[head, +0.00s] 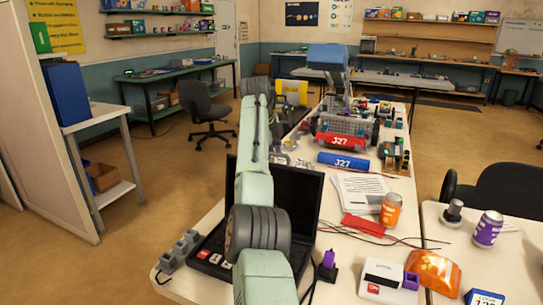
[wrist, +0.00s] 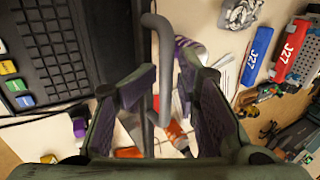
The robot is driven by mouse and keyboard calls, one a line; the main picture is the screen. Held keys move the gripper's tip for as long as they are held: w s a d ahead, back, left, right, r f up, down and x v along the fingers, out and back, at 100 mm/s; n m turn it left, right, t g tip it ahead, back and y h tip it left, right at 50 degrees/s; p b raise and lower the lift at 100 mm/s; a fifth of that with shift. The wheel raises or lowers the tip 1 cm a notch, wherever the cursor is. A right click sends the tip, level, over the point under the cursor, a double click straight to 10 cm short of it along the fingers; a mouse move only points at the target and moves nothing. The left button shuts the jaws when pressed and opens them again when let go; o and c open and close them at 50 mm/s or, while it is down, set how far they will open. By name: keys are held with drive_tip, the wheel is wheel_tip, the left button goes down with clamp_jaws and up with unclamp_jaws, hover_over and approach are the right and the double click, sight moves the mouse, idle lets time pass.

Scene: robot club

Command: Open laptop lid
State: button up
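The black laptop (head: 309,197) is on the white table, largely hidden behind my pale green arm in the head view. A dark panel stands up on its far side, apparently the raised lid. Red and white keys or stickers show at its near left. In the wrist view its black keyboard (wrist: 62,52) fills the upper left, with coloured tabs along the left edge. My gripper (wrist: 167,80) is to the right of the keyboard, fingers apart. A grey hooked bar (wrist: 164,60) shows between the fingers, with gaps beside it; I cannot tell what it belongs to. The head view hides my gripper.
A grey block (head: 178,250) sits left of the laptop. To its right are papers (head: 360,192), an orange can (head: 390,210), a red piece (head: 363,225), thin wires and a white box (head: 385,280). A blue J27 bar (head: 343,162) lies farther back.

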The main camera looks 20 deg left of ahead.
drive_tip(key=v, duration=1.2)
drive_tip(key=shift+w, duration=0.1)
